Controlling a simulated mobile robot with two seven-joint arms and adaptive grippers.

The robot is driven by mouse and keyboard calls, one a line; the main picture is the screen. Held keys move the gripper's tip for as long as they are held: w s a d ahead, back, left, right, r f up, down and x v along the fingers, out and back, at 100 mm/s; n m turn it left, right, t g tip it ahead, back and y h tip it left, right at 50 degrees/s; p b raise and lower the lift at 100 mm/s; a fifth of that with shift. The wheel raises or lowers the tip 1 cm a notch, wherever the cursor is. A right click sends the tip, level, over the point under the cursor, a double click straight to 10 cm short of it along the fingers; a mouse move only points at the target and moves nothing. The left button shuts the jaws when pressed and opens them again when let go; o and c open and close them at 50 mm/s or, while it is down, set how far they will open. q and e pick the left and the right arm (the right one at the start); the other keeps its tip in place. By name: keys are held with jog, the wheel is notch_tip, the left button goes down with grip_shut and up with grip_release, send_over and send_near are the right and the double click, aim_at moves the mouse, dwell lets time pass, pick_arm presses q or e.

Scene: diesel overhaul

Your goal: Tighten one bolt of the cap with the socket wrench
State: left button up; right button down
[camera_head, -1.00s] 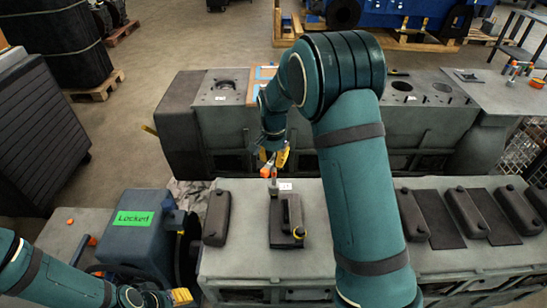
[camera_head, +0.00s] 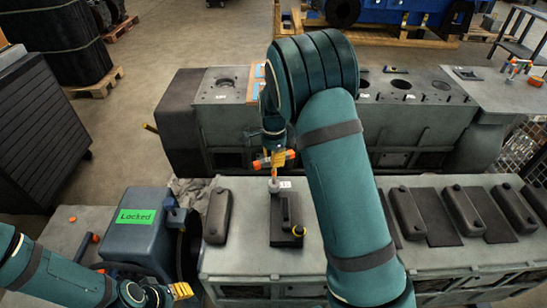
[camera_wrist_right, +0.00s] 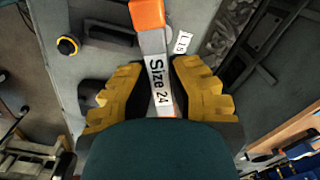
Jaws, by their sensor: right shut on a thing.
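The socket wrench (camera_head: 276,159) has orange parts and a grey shaft, and its end comes down at the far edge of the dark cap (camera_head: 284,211) on the engine block. Whether it sits on a bolt is hard to tell. My right gripper (camera_head: 271,160) is shut on the wrench. The right wrist view shows the wrench (camera_wrist_right: 157,70), marked "Size 24", between the yellow fingers (camera_wrist_right: 158,88).
A blue box with a green "Locked" label (camera_head: 136,216) stands left of the block. More dark covers (camera_head: 218,216) lie along the block on both sides of the cap. A second grey block (camera_head: 225,92) is behind, with a floor gap between.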

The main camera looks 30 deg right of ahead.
jog(key=shift+r, duration=0.2)
jog(key=shift+r, duration=1.6)
jog(key=shift+r, duration=3)
jog(key=shift+s, duration=0.1)
